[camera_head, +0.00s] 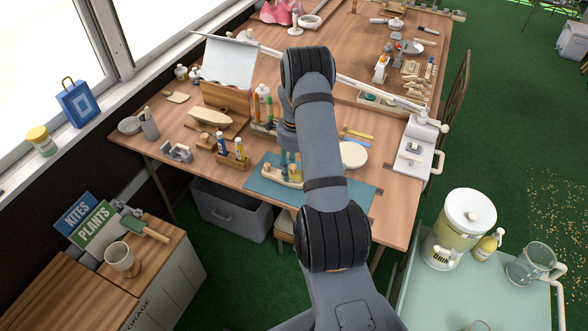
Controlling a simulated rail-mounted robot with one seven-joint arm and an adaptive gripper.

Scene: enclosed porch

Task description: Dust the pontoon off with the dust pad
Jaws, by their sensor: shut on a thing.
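My gripper (288,158) is low over the blue-green mat (345,194) on the workbench, partly hidden behind my arm. It is shut on a small tan piece (295,172), which looks like the dust pad, though its shape is hard to make out. A pale wooden float-like piece (272,176), seemingly the pontoon, lies on the mat just below and beside the fingertips. I cannot tell whether the pad touches it. Another pale boat-shaped wooden piece (210,117) rests farther back on the left.
Tubes in a wooden holder (234,159) and a grey clamp-like tool (177,152) stand left of the mat. The mat's right part is clear. A drink dispenser (461,226) stands on a side table.

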